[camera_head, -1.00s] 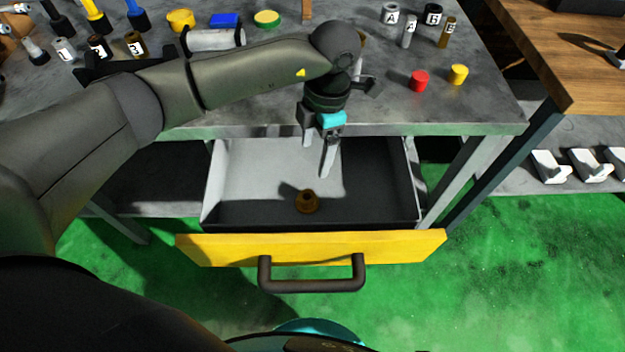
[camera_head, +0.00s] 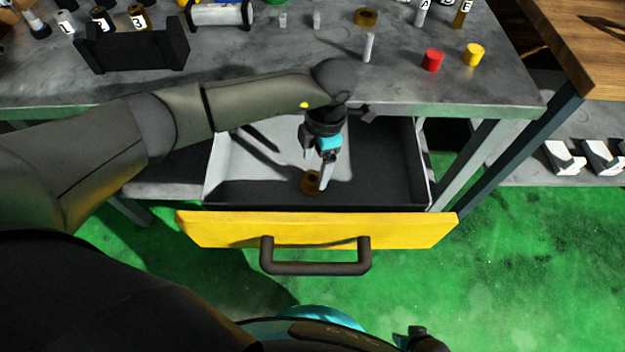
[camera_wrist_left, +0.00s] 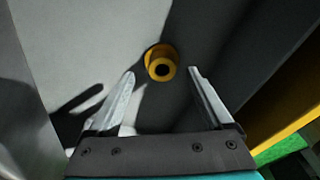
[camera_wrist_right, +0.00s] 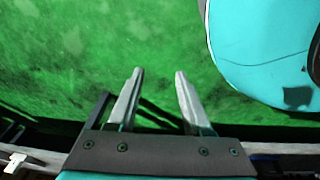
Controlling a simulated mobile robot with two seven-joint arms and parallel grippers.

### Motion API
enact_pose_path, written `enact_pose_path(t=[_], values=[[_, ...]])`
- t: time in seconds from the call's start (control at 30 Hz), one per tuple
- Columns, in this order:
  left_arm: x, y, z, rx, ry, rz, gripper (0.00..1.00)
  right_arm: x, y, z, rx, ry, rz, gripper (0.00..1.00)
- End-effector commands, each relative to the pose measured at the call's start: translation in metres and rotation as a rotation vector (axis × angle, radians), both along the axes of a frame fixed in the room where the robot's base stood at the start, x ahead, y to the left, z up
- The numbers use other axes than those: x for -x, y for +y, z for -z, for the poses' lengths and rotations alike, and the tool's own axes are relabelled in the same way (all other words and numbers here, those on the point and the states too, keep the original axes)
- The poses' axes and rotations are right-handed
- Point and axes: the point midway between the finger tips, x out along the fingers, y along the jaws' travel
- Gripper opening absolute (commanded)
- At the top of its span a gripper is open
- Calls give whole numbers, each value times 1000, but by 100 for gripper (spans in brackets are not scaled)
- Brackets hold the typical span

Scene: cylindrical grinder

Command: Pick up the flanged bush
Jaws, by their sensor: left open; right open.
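The flanged bush (camera_head: 309,185), a bronze-coloured ring with a collar and a dark bore, stands on the floor of the open drawer (camera_head: 408,188). My left gripper (camera_head: 318,181) reaches down into the drawer with its fingers open, partly hiding the bush in the head view. In the left wrist view the bush (camera_wrist_left: 161,64) lies just beyond and between the two open fingertips (camera_wrist_left: 162,73), and nothing is gripped. My right gripper (camera_wrist_right: 159,72) is open and empty over the green floor in the right wrist view.
The drawer has a yellow front (camera_head: 320,231) and a dark handle (camera_head: 315,266). The grey table edge (camera_head: 440,107) lies behind and above it. On the table are a red cap (camera_head: 433,60), a yellow cap (camera_head: 473,55) and a black rack (camera_head: 132,48). The rest of the drawer is mostly empty.

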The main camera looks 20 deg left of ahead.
Motion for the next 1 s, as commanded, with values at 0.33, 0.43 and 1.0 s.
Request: enact_pose_path(t=[0.33, 0.43, 1.0], values=[[7, 3, 37, 0, 1, -1, 84, -21, 16, -15, -16, -5, 2, 50], [7, 4, 43, 0, 0, 0, 84, -24, 19, -19, -18, -5, 2, 50], [7, 4, 45, 0, 0, 0, 60, -25, 20, -23, -19, -3, 2, 50]])
